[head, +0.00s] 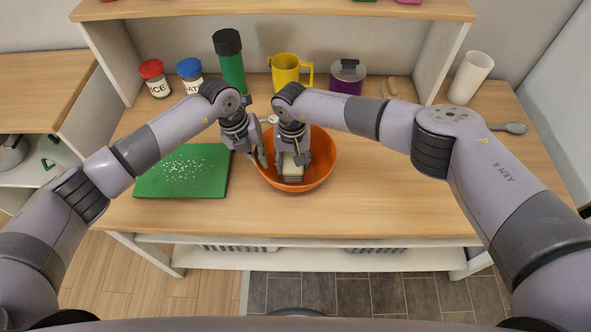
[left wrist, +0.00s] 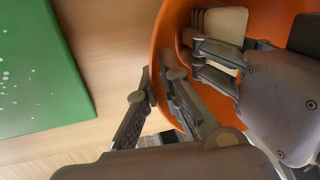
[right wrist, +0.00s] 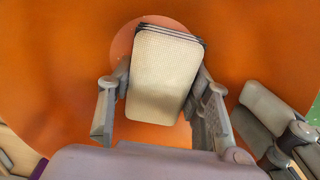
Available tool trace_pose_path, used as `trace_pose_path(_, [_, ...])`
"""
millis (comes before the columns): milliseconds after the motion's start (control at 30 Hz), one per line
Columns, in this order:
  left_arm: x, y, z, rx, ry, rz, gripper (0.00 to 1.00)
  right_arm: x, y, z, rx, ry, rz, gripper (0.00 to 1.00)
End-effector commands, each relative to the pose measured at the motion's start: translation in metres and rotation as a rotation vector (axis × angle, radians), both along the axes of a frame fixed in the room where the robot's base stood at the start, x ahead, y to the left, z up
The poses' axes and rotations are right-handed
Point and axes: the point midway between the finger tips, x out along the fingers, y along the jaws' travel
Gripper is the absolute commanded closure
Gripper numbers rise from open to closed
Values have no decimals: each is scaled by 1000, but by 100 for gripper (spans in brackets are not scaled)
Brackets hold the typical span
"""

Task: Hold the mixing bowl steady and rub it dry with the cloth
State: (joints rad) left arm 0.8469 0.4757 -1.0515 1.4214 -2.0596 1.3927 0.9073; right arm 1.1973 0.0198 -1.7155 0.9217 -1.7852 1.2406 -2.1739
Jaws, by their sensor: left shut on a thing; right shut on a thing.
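The orange mixing bowl (head: 318,172) stands upright on the wooden counter. My left gripper (head: 258,163) is shut on the bowl's left rim, with one finger outside and one inside the wall; the rim also shows in the left wrist view (left wrist: 164,48). My right gripper (head: 292,172) is inside the bowl, shut on the folded cream cloth (right wrist: 164,75). The cloth is over the bowl's inner bottom in the right wrist view; I cannot tell how firmly it touches. My right gripper hides part of the bowl's inside in the head view.
A green board (head: 185,185) with white bits lies left of the bowl. Behind stand two jars (head: 155,82), a green bottle (head: 231,68), a yellow mug (head: 285,70) and a purple container (head: 347,78). A white cup (head: 470,78) stands at right.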

Motion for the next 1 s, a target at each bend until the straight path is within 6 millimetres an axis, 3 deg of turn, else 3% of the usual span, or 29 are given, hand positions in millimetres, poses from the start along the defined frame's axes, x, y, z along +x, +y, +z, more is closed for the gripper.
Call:
trace_pose_path(400, [0,0,0,-1,1,-1,100,0,-29,0,-5,1,-1,81])
trace_pose_path(1000, [-1,-1,0,-1,0,-2,100,0,15,3,-1,0,1,81])
